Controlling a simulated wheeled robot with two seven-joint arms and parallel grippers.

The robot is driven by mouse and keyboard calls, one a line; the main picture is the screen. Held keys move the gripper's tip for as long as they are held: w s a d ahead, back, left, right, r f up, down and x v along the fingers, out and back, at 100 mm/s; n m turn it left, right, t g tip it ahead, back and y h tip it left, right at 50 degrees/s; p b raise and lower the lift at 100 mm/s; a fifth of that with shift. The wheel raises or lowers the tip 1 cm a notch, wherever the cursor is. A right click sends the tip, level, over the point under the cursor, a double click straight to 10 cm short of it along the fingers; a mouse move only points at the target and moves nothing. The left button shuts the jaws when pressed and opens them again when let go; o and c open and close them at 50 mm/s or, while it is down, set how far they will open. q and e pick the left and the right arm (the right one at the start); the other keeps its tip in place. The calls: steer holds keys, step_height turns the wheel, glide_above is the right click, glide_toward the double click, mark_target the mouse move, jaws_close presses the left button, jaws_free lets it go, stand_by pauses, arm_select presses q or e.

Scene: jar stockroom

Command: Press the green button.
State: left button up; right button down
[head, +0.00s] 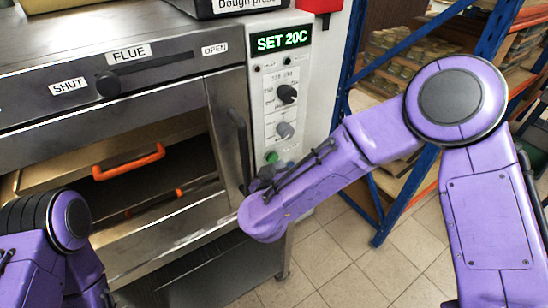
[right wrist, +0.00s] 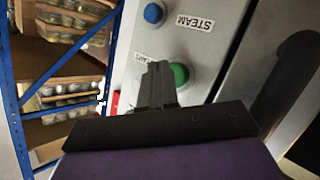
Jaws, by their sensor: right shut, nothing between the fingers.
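The green button (head: 271,157) is low on the pale control panel of the oven, and it shows large and round in the right wrist view (right wrist: 180,74). My right gripper (head: 264,174) is shut and empty, just below the button in the head view. In the right wrist view its closed dark fingertips (right wrist: 158,70) lie beside the green button and overlap its left edge. I cannot tell whether they touch it. A white label by the button is partly hidden by the fingers. My left arm shows at the lower left, but its gripper is out of view.
A blue button (right wrist: 153,13) with a STEAM label (right wrist: 195,24) is on the same panel. Knobs (head: 287,94) and a SET 20C display (head: 280,40) sit above. The oven's dark vertical handle (head: 239,140) is close on the left. A blue-framed rack (head: 350,75) stands right.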

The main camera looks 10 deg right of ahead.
steer(key=shift+w, duration=0.15)
stand_by(0.4)
steer(key=shift+w+a+r+p, duration=0.15)
steer(key=shift+w+r+p, duration=0.2)
steer(key=shift+w, duration=0.1)
stand_by(1.1)
steer(key=s+d+p, duration=0.1)
steer(key=s+p, duration=0.1)
steer(key=s, duration=0.3)
steer(key=shift+s+d+f+p, duration=0.25)
steer(key=shift+s+f+p, duration=0.15)
steer(key=shift+f, duration=0.05)
stand_by(0.4)
stand_by(0.6)
